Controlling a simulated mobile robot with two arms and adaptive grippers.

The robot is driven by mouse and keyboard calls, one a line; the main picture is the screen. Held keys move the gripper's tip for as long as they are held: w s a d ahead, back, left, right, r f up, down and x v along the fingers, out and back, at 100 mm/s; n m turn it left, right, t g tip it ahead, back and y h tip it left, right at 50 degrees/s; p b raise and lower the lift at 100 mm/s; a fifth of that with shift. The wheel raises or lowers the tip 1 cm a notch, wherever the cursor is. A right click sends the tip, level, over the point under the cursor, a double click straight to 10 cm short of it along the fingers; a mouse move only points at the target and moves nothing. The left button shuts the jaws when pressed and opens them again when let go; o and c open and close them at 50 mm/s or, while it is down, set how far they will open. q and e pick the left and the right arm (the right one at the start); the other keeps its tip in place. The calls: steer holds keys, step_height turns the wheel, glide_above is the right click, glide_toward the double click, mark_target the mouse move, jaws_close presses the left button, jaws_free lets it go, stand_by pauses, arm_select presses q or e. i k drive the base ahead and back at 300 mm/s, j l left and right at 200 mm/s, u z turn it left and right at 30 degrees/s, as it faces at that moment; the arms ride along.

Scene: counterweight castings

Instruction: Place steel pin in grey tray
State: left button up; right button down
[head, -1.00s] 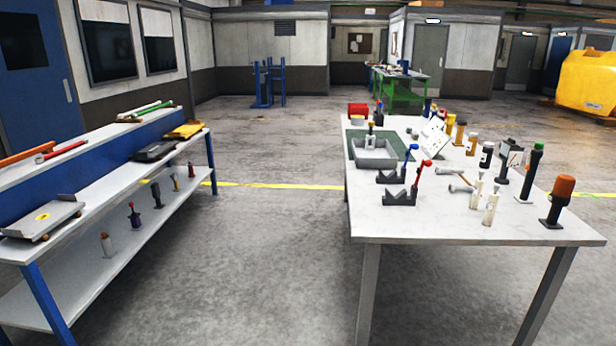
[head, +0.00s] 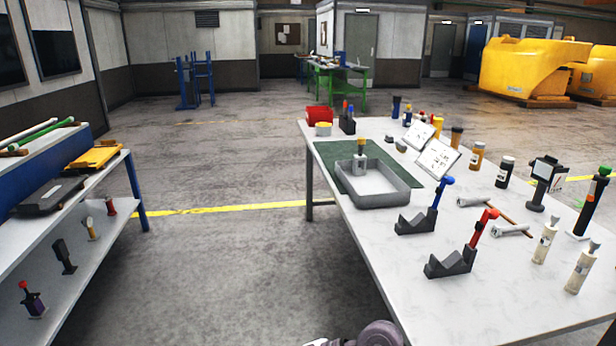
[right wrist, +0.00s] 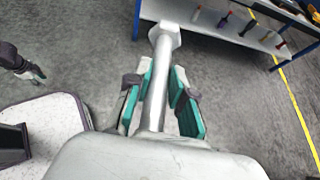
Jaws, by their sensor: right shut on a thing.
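The steel pin (right wrist: 158,75), a grey rod with a hexagonal head, is in my right gripper (right wrist: 161,98) in the right wrist view. The teal-padded fingers are shut on its shaft, and the head points away from the wrist over the floor. The grey tray (head: 378,200) sits on a green mat at the left side of the white table in the head view.
Two dark V-blocks with a blue handle (head: 443,187) and a red handle (head: 486,220) stand near the tray. Several bottles and tools fill the table's right side. A shelf bench (head: 84,270) stands at left, with clear floor between it and the table (head: 400,283).

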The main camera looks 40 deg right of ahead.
mark_target(362, 189)
steer(key=i+z, duration=0.5)
steer(key=i+j+z, duration=0.3)
steer(key=i+z, duration=0.2)
steer(key=i+j+z, duration=0.95)
steer(key=j, duration=0.15)
steer(key=i+j+z, duration=0.25)
steer(key=k+j, duration=0.1)
